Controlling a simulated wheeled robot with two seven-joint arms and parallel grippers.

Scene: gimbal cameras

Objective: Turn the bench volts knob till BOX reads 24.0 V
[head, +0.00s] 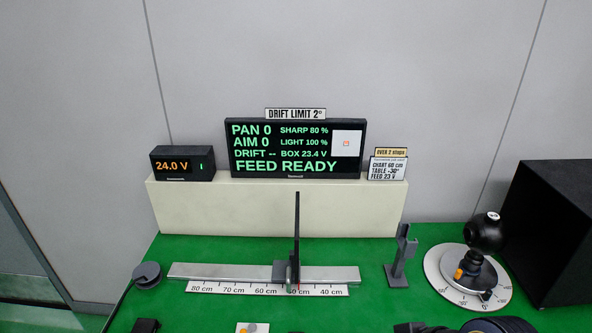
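The large black screen (296,171) at the back centre reads PAN 0, AIM 0, SHARP 80 %, LIGHT 100 %, DRIFT --, BOX 23.4 V and FEED READY. The small black bench meter (182,164) to its left reads 24.0 V in orange, with a small green mark beside it. A round grey piece (148,275) with a dark cable sits on the green bench at the left; I cannot tell whether it is the volts knob. No other clear knob shows. I see neither gripper clearly; dark shapes at the bottom edge are cut off.
A grey rail (220,272) with a centimetre scale carries an upright dark plate (297,240). A grey stand (401,257) is to its right. A black box (550,230) stands far right. Cards sit by the screen.

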